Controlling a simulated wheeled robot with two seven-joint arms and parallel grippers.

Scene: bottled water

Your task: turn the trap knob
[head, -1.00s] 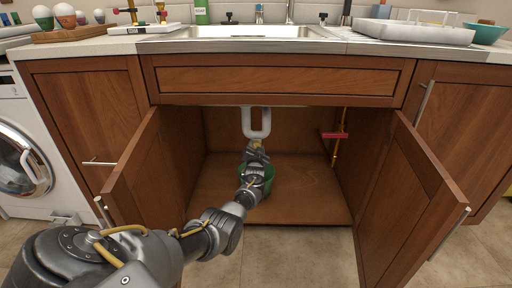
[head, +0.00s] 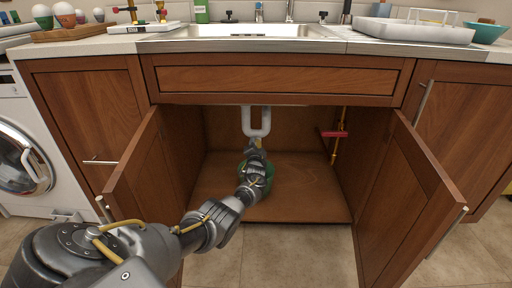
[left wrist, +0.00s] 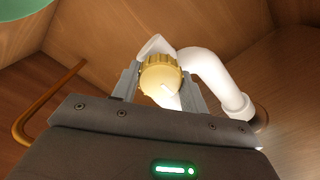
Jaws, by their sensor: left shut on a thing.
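The white trap pipe (head: 257,122) hangs under the sink inside the open cabinet. It also shows in the left wrist view (left wrist: 208,72), with the yellow ribbed trap knob (left wrist: 161,75) at its low bend. My left gripper (left wrist: 163,82) has one finger on each side of the knob and is shut on it. In the head view my left arm reaches into the cabinet, and the gripper (head: 254,146) is just under the pipe's bend. The knob is mostly hidden there. My right gripper is not in view.
A green bucket (head: 268,181) stands on the cabinet floor, partly behind my left wrist. Open doors flank the cabinet, left (head: 134,176) and right (head: 412,198). A copper pipe with a red valve handle (head: 333,134) runs at the right. The cabinet floor's right side is clear.

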